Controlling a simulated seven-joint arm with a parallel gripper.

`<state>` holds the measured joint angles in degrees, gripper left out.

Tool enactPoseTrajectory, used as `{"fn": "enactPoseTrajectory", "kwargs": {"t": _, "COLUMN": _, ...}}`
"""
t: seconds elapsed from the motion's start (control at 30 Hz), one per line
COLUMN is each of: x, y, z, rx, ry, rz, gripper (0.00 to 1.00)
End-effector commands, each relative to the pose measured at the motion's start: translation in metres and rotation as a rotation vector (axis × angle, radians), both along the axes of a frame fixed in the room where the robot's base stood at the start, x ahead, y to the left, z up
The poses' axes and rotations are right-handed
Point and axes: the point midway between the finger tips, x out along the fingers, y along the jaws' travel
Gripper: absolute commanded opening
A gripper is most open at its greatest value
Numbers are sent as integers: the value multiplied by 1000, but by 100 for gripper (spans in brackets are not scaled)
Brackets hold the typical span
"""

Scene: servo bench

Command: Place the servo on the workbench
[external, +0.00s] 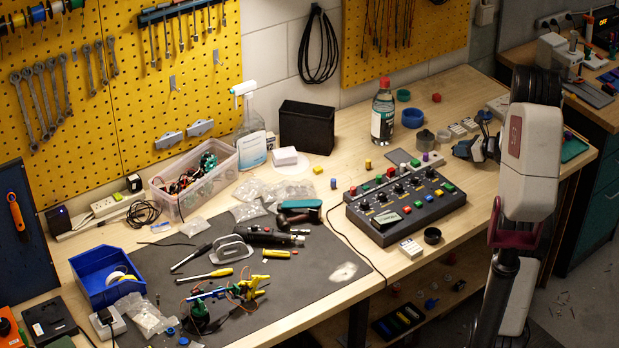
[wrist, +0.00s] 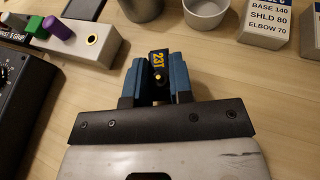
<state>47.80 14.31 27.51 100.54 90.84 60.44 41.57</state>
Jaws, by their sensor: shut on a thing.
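The servo (wrist: 159,60), a small dark block marked "23T" in yellow, is between the blue fingers of my gripper (wrist: 158,78) in the wrist view. My gripper (external: 464,150) is shut on it; the fingers hide its sides. In the external view my gripper is low over the back right of the wooden workbench (external: 345,165), right of the control box. The servo cannot be made out there. I cannot tell whether the servo touches the wood below it.
The control box (external: 405,203) with knobs and coloured buttons is left of my gripper. Grey cups (wrist: 206,14) and small white labelled boxes (wrist: 264,22) stand just beyond the fingers. A bottle with a red cap (external: 383,112) stands farther back. Bare wood lies around the fingers.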

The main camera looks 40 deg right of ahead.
Motion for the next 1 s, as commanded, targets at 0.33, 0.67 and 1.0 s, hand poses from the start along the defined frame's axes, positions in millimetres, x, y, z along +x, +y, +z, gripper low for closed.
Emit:
{"fn": "enactPoseTrajectory", "kwargs": {"t": 0.33, "x": 0, "y": 0, "z": -3, "rx": 0, "ry": 0, "rz": 0, "gripper": 0}}
{"fn": "enactPoseTrajectory", "kwargs": {"t": 0.67, "x": 0, "y": 0, "z": -2, "rx": -1, "ry": 0, "rz": 0, "gripper": 46}}
{"fn": "enactPoseTrajectory", "kwargs": {"t": 1.0, "x": -3, "y": -2, "z": 2, "rx": -1, "ry": 0, "rz": -1, "gripper": 46}}
